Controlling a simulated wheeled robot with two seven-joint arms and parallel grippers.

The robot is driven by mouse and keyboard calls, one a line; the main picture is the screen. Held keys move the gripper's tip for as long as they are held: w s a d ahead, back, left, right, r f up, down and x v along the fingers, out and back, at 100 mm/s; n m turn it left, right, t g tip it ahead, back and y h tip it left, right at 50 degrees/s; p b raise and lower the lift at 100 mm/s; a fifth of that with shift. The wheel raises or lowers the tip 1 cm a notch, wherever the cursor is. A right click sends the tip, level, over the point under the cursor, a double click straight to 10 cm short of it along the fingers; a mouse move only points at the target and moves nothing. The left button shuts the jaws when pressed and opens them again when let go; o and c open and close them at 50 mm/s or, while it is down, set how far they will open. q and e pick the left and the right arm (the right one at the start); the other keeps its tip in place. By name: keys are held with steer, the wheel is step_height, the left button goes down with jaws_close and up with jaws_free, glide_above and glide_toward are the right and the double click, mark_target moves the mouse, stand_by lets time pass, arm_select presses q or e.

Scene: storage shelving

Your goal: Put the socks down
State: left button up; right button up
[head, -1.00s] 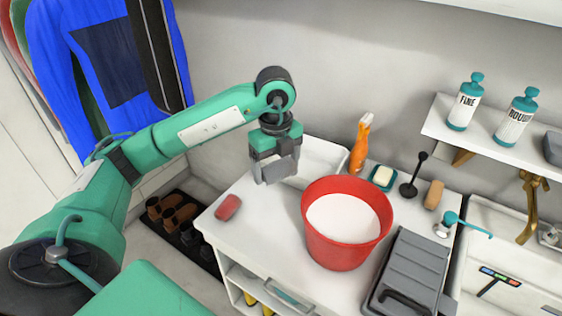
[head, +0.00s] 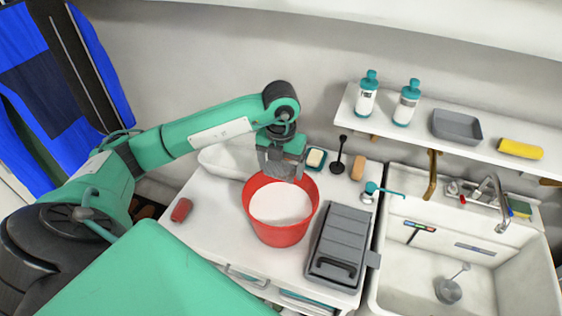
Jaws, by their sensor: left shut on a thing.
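My left gripper (head: 282,170) comes in from the left and points down over the back part of the red bucket (head: 281,235). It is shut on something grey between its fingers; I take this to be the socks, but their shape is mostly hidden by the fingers. The bucket holds something white with a flat top. The gripper's tips appear near the height of the bucket's back rim; I cannot tell how far above the white surface they are. My right gripper is not in view.
A grey lidded box (head: 340,245) stands right of the bucket, and a red object (head: 181,210) lies left. A soap dish (head: 316,158), black plunger-like tool (head: 339,152) and brown block (head: 358,168) are behind. The sink (head: 400,295) is at right. The white top is clear at front left.

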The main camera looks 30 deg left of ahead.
arm_select(q)
step_height(320, 180, down, 11)
steer(key=b, duration=0.6)
steer(key=shift+r, duration=0.15)
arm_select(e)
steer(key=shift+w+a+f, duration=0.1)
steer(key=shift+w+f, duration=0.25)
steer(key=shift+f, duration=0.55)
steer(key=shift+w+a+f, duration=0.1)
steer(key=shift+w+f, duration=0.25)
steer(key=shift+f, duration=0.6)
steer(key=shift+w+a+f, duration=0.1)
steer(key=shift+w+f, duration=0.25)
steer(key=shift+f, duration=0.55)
arm_select(q)
steer(key=o, duration=0.9)
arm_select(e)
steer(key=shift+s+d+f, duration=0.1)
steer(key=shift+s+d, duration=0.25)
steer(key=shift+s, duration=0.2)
arm_select(q)
steer(key=shift+r, duration=0.1)
